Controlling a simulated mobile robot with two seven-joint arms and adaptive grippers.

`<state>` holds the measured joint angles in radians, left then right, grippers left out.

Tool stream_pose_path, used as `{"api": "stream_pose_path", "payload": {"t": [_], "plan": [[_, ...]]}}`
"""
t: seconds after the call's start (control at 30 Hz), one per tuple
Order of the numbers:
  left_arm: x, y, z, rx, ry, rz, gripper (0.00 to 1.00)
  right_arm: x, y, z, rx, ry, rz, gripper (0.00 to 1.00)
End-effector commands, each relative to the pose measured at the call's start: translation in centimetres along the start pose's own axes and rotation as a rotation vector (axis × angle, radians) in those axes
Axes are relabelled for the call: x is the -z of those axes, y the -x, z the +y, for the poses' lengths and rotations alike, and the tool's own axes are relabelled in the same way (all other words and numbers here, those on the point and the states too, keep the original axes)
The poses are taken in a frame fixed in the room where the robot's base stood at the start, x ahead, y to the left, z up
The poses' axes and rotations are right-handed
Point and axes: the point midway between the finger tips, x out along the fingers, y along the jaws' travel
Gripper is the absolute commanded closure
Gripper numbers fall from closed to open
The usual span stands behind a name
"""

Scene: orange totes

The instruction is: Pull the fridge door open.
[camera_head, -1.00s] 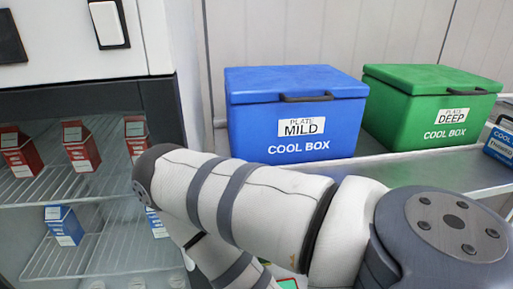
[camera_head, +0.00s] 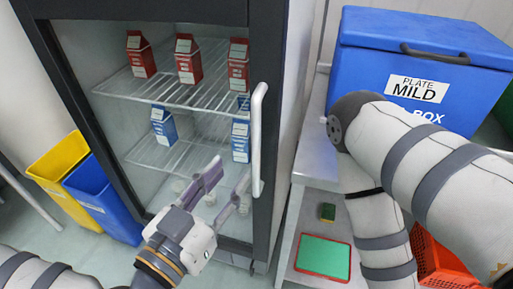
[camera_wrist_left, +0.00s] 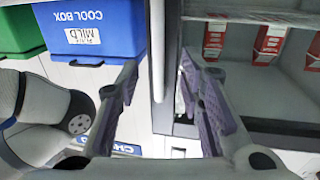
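The fridge door (camera_head: 262,60) has a dark frame around glass and appears closed. Its long white vertical handle (camera_head: 257,140) is on the door's right side. My left gripper (camera_head: 232,169) is open and empty in front of the glass, with its fingertips just left of the handle's lower part in the head view. In the left wrist view, which is upside down, the handle (camera_wrist_left: 157,45) lies in line with the gap between the open fingers (camera_wrist_left: 158,65). The remaining depth to it is hard to tell. My right arm shows at the right, but its gripper is out of view.
Red cartons (camera_head: 188,60) and blue cartons (camera_head: 163,125) stand on wire shelves behind the glass. A yellow bin (camera_head: 58,165) and a blue bin (camera_head: 100,200) stand left of the fridge. A blue cool box (camera_head: 420,50) sits on the metal counter (camera_head: 317,150) to the right.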

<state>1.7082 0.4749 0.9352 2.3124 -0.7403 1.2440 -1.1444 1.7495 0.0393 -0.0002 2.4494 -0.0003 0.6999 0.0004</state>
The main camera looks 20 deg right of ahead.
Motion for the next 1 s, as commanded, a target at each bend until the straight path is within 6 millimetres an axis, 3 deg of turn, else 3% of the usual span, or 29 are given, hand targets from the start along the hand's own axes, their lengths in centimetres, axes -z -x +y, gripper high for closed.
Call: {"api": "stream_pose_path", "payload": {"t": [0.2,0.4,0.77,0.9,1.0], "plan": [[-0.3,-5.7,0.1,-0.001,0.006,-0.004,0.65,-0.3,-0.5,0.0,-0.001,0.0,-0.013,0.6],[-0.3,-9.2,0.1,-0.002,0.004,-0.006,0.65,-0.5,-0.8,0.0,-0.001,0.0,-0.023,0.6],[-0.2,-10.2,0.2,-0.004,0.005,-0.006,0.65,-0.5,-0.8,0.0,-0.001,0.0,-0.024,0.6],[-0.2,-10.2,0.2,-0.004,0.005,-0.006,0.97,-0.5,-0.8,0.0,-0.001,0.0,-0.024,0.6],[-0.2,-10.2,0.2,-0.004,0.005,-0.006,1.0,-0.5,-0.8,0.0,-0.001,0.001,-0.024,0.6]]}}
